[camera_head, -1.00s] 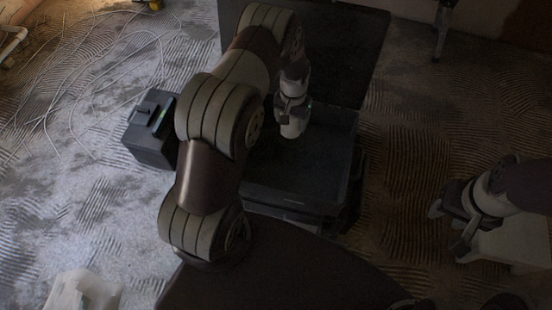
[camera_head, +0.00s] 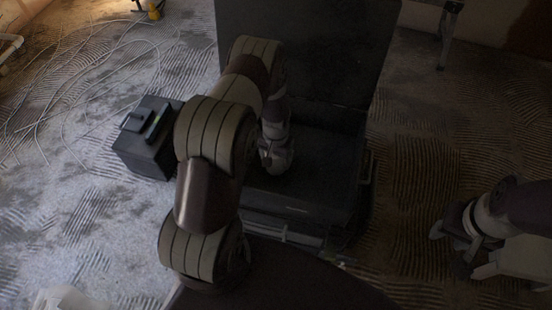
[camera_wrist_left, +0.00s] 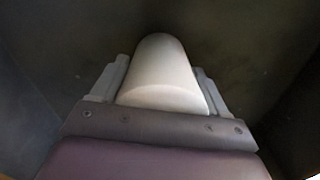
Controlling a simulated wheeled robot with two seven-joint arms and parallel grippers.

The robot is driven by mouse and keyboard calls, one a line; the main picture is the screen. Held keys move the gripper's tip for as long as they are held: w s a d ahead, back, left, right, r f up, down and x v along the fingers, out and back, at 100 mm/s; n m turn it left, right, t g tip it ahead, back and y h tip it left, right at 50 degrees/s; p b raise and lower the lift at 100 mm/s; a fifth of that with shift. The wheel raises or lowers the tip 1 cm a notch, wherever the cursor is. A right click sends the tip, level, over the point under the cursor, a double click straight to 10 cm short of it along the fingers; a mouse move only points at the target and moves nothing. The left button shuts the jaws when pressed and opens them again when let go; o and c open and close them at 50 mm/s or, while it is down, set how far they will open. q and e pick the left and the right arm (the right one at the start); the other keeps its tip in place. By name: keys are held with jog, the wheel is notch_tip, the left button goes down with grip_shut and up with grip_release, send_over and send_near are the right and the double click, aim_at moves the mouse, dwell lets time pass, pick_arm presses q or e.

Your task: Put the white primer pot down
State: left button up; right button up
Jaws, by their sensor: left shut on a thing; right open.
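The white primer pot (camera_wrist_left: 160,72) stands out pale between the two fingers of my left gripper (camera_wrist_left: 160,88) in the left wrist view. The gripper is shut on it, with dark walls around both. In the head view my left gripper (camera_head: 275,158) is inside the open dark box (camera_head: 325,190), near its left side. My arm hides much of the gripper, and the pot is hard to make out there. I cannot tell whether the pot touches the box floor. My right gripper (camera_head: 452,248) is open and empty at the right, away from the box.
The box's raised lid (camera_head: 310,55) stands behind it. A small black case (camera_head: 146,140) sits on the floor to the left. Loose cables (camera_head: 80,85) lie at the upper left. A pale object (camera_head: 515,258) is by my right gripper. Bare floor lies right of the box.

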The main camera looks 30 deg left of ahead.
pick_arm(q)
jog(key=shift+w+f, duration=0.15)
jog(key=shift+f, duration=0.6)
jog(key=shift+r, duration=0.1)
